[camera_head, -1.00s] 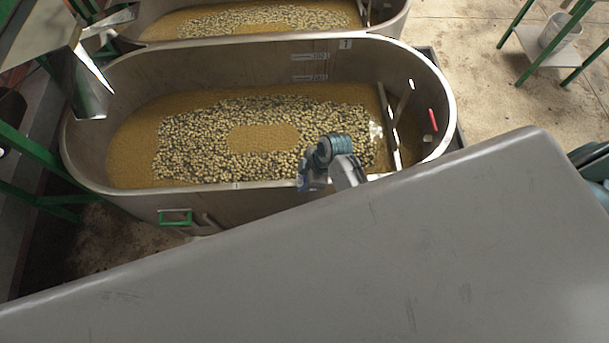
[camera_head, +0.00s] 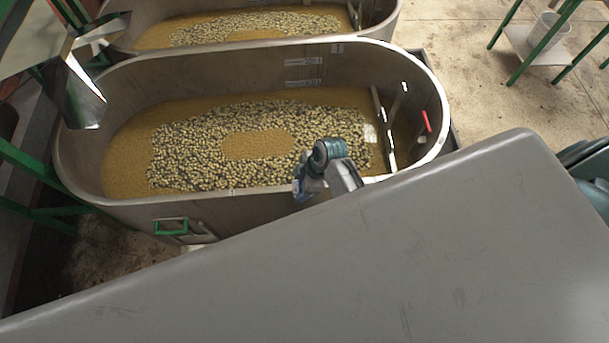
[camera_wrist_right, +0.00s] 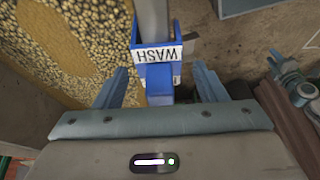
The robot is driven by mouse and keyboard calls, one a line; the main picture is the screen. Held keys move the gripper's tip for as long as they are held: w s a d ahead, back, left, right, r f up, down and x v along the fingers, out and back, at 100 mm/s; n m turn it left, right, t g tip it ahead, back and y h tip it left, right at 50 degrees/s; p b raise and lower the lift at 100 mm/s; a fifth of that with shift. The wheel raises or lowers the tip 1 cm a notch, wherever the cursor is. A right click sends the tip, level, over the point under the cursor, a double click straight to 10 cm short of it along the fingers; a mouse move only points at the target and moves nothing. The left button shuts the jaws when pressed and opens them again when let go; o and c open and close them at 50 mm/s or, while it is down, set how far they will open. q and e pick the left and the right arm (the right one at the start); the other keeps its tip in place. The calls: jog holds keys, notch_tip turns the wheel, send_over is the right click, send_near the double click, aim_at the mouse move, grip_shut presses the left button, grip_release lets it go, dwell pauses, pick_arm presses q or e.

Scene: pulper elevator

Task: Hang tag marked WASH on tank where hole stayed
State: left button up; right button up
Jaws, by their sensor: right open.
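The near steel tank (camera_head: 150,70) holds brown liquid with a layer of floating cherries (camera_head: 190,150). A bare brown patch shows in the middle of that layer. The white WASH label (camera_wrist_right: 158,53) is on a blue hook-like tag (camera_wrist_right: 160,92) at the grey tank rim (camera_wrist_right: 153,18) in the right wrist view. My right gripper (camera_wrist_right: 159,71) is open, with one finger on each side of the tag and gaps between. In the head view my right wrist is at the near rim, and its fingers are hard to make out. My left gripper is not in view.
A second tank (camera_head: 240,40) with cherries stands behind. A red mark (camera_head: 426,121) is on the near tank's right inner wall, and a green handle (camera_head: 171,227) is on its front. A green-legged stand with a white bucket (camera_head: 552,33) is at back right. Bare floor lies right of the tanks.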

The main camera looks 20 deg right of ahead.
jog(key=b+v, duration=0.2)
jog(key=v, duration=0.8)
jog(key=s+d+r+m+t+h, duration=0.1)
jog(key=s+d+r+m+h, duration=0.3)
jog(key=s+m, duration=0.35)
jog(key=s+d+r+m+t+h, duration=0.1)
jog(key=s+d+r+m, duration=0.2)
jog(key=s+d+m, duration=0.4)
notch_tip(320, 180, down, 33)
jog(key=d+b, duration=0.1)
jog(key=b, duration=0.3)
jog(key=s+f+g+b, duration=0.1)
jog(key=s+f+b, duration=0.1)
jog(key=s+f, duration=0.7)
jog(key=s+d+f+g+b, duration=0.1)
jog(key=s+f, duration=0.9)
jog(key=f, duration=0.5)
jog(key=shift+s+d+b, duration=0.2)
jog(key=shift+d+b, duration=0.1)
jog(key=shift+b, duration=0.05)
